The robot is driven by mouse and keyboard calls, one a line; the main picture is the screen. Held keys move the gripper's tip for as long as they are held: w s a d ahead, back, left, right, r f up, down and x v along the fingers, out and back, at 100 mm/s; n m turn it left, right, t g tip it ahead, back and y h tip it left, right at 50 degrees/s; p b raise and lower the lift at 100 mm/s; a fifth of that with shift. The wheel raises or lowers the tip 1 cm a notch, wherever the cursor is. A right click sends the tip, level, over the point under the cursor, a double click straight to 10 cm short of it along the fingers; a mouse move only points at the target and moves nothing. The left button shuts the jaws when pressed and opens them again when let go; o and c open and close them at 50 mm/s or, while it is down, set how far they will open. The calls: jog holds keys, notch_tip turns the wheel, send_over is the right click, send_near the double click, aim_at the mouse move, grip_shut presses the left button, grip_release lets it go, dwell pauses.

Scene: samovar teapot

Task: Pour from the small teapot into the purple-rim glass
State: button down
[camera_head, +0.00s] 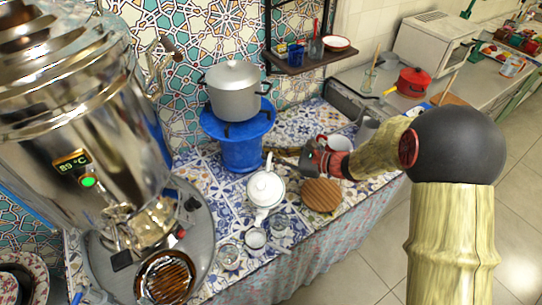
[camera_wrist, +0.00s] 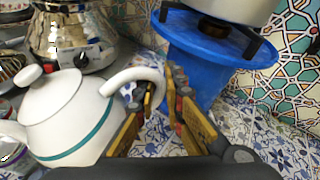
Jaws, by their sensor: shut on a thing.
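The small white teapot (camera_head: 265,190) has a round lid and a teal band; it fills the left of the wrist view (camera_wrist: 65,118). My gripper (camera_head: 287,152) is at its handle, behind the body. In the wrist view my fingers (camera_wrist: 162,95) are closed around the end of the white handle (camera_wrist: 135,76). The teapot leans toward its spout in the wrist view; I cannot tell its height above the counter. The spout points toward small clear glasses, one at its tip (camera_head: 255,238), one to the right (camera_head: 281,223) and one to the left (camera_head: 229,257). Their rim colours are too small to tell.
The large metal samovar (camera_head: 80,120) stands at left. A blue stand (camera_head: 240,150) with a grey pot (camera_head: 236,92) is behind the teapot, close to my fingers. A round wooden board (camera_head: 322,195) lies right of it. The counter's front edge is just past the glasses.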

jog(key=shift+s+a+r+n+t+b, duration=0.15)
jog(key=shift+r+n+b, duration=0.15)
jog(key=shift+r, duration=0.4)
jog(key=shift+s+d+r+n+t+b, duration=0.1)
jog(key=shift+s+r+n+t+b, duration=0.15)
jog(key=shift+r, duration=0.4)
dwell(2.6)
jog(key=shift+w, duration=0.1)
dwell(2.3)
jog(key=shift+w+f+m+g+p, duration=0.15)
jog(key=shift+f+m+g+p, duration=0.15)
jog(key=shift+f, duration=0.2)
notch_tip(320, 180, down, 6)
jog(key=m+g+p, duration=0.2)
jog(key=m+p, duration=0.2)
jog(key=p, duration=0.3)
jog(key=shift+w, duration=0.2)
jog(key=shift+f, duration=0.1)
